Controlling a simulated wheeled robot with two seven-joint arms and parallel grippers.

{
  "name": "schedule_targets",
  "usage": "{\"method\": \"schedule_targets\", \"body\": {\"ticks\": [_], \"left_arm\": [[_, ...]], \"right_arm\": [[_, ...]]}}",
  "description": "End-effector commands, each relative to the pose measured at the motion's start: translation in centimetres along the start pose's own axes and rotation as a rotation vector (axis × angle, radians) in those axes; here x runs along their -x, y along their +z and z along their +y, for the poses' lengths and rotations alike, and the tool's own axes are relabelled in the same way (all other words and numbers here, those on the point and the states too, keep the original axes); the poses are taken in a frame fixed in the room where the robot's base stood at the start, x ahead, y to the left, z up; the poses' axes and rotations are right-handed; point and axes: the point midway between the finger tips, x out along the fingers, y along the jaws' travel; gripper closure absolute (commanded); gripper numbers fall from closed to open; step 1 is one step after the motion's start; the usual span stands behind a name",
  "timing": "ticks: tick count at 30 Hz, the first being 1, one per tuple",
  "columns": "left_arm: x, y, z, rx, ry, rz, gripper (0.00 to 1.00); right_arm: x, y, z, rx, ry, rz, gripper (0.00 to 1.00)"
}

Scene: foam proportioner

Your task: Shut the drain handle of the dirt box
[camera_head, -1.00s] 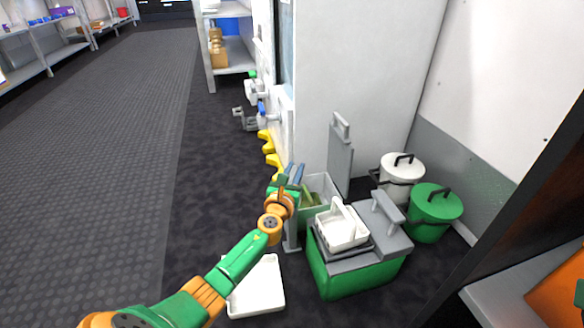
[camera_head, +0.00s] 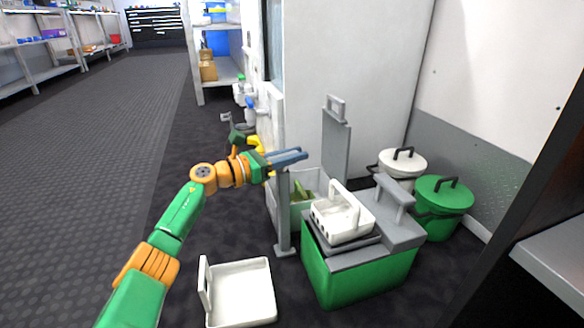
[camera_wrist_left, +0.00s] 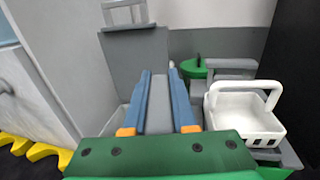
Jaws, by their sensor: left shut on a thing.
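My left gripper (camera_head: 302,154) has blue fingers and points right, at the top of a grey upright post (camera_head: 283,215). In the left wrist view its fingers (camera_wrist_left: 161,100) are shut on a grey bar (camera_wrist_left: 158,108), which looks like the drain handle. The post stands at the front left of a pale open box (camera_head: 272,197), which appears to be the dirt box and holds something green. A grey lid with a handle (camera_head: 336,150) stands upright behind it. The fingers partly hide the bar's joint with the post. My right gripper is not in view.
A green box with a grey top (camera_head: 357,275) stands close on the right and carries a white basket (camera_head: 340,220). A white tray (camera_head: 242,292) lies on the floor in front. White and green buckets (camera_head: 440,208) stand behind right. Floor on the left is clear.

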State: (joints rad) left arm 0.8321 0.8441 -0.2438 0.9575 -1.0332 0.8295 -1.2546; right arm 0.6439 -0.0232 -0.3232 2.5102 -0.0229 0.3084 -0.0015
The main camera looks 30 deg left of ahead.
Motion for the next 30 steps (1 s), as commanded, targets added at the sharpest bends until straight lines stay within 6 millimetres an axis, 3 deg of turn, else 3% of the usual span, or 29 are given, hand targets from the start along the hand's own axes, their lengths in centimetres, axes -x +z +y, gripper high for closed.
{"method": "schedule_targets", "body": {"ticks": [6, 23, 24, 27, 30], "left_arm": [[-0.03, -0.01, -0.17, 0.001, -0.068, -0.003, 1.0], [-0.04, 0.1, -0.25, 0.0, -0.096, -0.001, 1.0], [-0.04, 0.11, -0.25, 0.0, -0.096, -0.001, 0.72], [-0.04, 0.09, -0.26, 0.0, -0.096, -0.001, 0.45], [-0.03, 0.07, -0.27, 0.0, -0.097, 0.0, 0.45]], "right_arm": [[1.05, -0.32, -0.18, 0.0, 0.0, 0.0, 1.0], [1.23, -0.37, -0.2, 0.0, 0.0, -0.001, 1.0], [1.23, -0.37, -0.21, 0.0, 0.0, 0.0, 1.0], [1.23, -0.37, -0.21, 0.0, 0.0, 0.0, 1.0], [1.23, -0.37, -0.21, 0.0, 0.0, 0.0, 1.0]]}}
